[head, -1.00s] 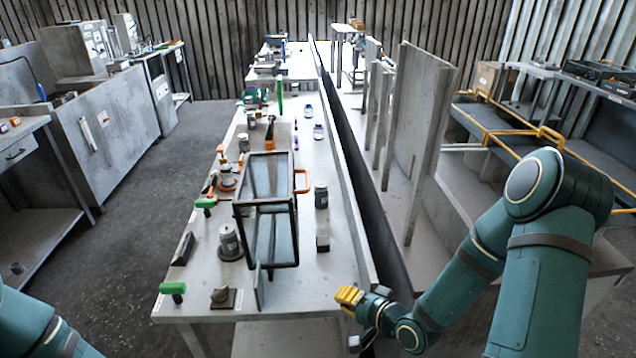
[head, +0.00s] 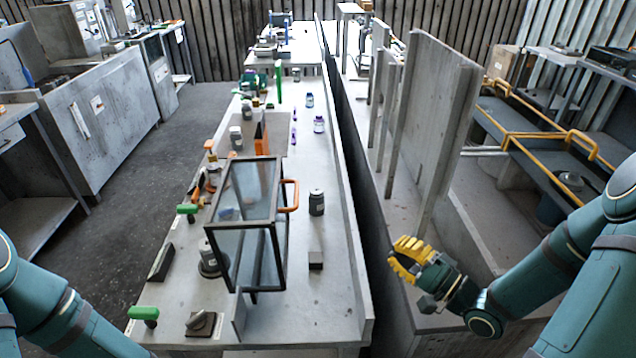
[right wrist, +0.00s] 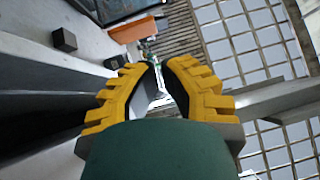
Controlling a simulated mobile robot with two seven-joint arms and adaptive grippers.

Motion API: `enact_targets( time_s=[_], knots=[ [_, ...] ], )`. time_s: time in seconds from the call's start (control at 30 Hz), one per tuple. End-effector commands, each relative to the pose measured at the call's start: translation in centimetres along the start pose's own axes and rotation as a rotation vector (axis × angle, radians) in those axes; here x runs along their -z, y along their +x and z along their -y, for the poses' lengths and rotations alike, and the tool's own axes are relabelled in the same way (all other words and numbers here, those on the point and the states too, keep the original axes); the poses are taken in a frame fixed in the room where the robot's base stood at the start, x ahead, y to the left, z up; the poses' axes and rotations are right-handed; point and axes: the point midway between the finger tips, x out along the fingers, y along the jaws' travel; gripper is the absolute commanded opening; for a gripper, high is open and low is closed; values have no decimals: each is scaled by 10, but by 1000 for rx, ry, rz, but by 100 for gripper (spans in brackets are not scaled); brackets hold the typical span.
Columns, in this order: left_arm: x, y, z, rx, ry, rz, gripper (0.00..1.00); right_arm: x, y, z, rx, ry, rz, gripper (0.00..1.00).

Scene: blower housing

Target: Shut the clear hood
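The clear hood (head: 245,188) is a dark-framed box with see-through panes, standing on the near part of the long bench. Its orange handle (head: 290,195) is on its right side. I cannot tell how far the hood is raised. In the right wrist view, part of the hood (right wrist: 105,10) and its orange handle (right wrist: 132,30) show at the top left. My right gripper (head: 400,252), with yellow fingers, is right of the bench, well apart from the hood. In the wrist view its fingertips (right wrist: 158,65) have an empty gap between them. My left gripper is out of view.
A grey jar (head: 316,203) and a small dark block (head: 315,260) stand right of the hood. A grey upright plate (head: 239,317) is in front of it. Green-handled tools (head: 143,313) line the left edge. Tall grey panels (head: 435,130) rise beyond my right gripper.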

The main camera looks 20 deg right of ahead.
Motion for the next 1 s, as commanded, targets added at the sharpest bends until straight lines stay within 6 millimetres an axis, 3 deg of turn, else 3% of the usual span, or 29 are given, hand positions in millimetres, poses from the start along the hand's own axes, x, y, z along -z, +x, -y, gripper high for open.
enact_targets(
  time_s=[0.17, 0.37, 1.0],
  knots=[
    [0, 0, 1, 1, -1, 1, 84, 0, 3, 0, -1, -1, 1, 0],
    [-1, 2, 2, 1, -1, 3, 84, -1, 26, 0, 1, -2, 4, 0],
    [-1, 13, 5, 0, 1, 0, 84, -1, 152, -1, 1, -1, 4, 0]
  ],
)
